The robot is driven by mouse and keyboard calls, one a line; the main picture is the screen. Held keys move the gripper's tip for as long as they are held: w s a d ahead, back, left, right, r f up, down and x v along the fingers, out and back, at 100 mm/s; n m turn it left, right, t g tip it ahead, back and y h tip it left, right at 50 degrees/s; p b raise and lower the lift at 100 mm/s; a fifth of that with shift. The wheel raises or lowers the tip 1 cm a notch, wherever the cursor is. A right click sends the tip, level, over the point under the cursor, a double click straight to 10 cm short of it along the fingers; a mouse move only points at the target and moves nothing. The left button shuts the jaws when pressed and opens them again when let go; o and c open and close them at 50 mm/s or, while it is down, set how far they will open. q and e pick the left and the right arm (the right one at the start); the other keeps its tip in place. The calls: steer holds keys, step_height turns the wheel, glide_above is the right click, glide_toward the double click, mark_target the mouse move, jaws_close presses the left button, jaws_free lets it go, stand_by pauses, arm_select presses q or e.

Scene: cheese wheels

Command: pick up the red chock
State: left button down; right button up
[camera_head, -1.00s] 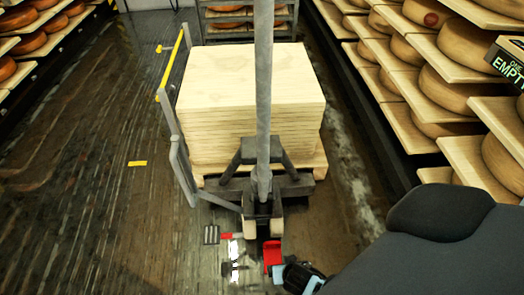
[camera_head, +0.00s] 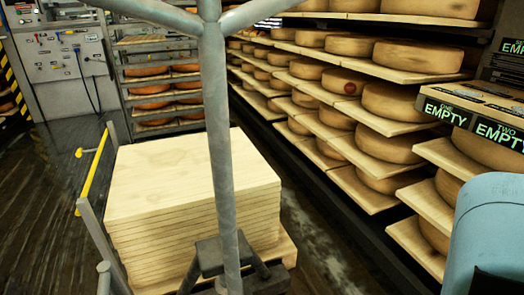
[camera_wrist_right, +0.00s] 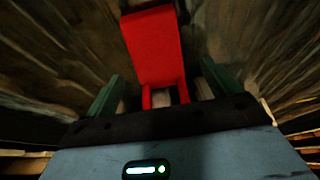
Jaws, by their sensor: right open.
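The red chock (camera_wrist_right: 153,47) shows in the right wrist view, upper middle, as a bright red block with two narrow red legs at its near end. My right gripper (camera_wrist_right: 160,74) is open, with one green finger on each side of the chock's near end. A gap shows between each finger and the red legs, and I see no contact. The chock and my right gripper are out of the head view; only part of my right arm (camera_head: 490,240) shows there at the right edge. My left gripper is in neither view.
A pallet with a stack of pale boards (camera_head: 180,190) stands behind a grey metal post (camera_head: 218,140). A yellow handrail (camera_head: 92,172) is at its left. Shelves of cheese wheels (camera_head: 395,100) line the right side. A control panel (camera_head: 65,70) stands at the back left.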

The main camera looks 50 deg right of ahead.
steer(key=b+x, duration=0.1)
steer(key=x, duration=0.1)
steer(key=b+x, duration=0.2)
steer(key=shift+w+d+f, duration=0.1)
steer(key=shift+w+d, duration=0.1)
steer(key=shift+d, duration=0.1)
steer(key=shift+w+d+f+b, duration=0.1)
steer(key=shift+w+f+b, duration=0.1)
steer(key=shift+f+b, duration=0.2)
steer(key=shift+r, duration=0.1)
steer(key=c, duration=1.3)
steer(key=shift+r, duration=0.15)
